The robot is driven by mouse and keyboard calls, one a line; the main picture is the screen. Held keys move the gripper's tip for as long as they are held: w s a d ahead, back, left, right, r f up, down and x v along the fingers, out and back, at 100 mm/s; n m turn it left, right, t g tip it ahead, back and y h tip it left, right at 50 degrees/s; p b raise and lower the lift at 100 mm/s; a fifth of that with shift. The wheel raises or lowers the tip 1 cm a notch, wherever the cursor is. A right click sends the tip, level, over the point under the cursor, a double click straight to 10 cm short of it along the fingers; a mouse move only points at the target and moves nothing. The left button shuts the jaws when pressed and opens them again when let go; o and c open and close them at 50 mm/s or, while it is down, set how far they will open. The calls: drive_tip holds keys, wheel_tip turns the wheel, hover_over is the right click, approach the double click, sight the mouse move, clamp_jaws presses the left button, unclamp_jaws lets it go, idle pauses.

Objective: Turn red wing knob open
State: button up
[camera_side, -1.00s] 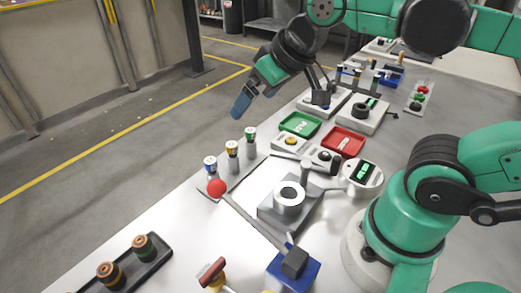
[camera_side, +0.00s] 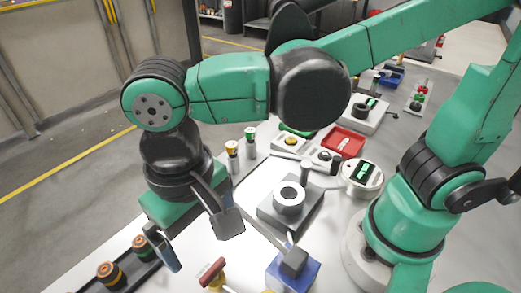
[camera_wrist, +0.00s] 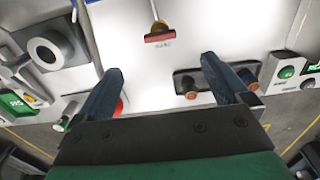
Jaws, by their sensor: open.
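The red wing knob (camera_side: 212,271) sits on a yellow valve body near the front edge of the side view. In the wrist view the red wing (camera_wrist: 159,34) lies crosswise at the top centre, with a thin stem above it. My gripper (camera_side: 167,254) is left of the knob and above the table in the side view, pointing down. In the wrist view its two blue fingers (camera_wrist: 160,65) are spread apart with nothing between them. The knob appears beyond the fingertips, roughly in line with the gap, and is not touched.
A black tray with copper-topped cylinders (camera_side: 108,273) is close below my gripper. A blue box (camera_side: 293,272) with a grey lever block stands right of the knob. A grey ring fixture (camera_side: 289,197) is farther back. White table surface lies between the knob and the tray.

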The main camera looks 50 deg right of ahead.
sight(212, 269)
drive_tip(key=shift+f, duration=4.75)
drive_tip(key=c, duration=1.3)
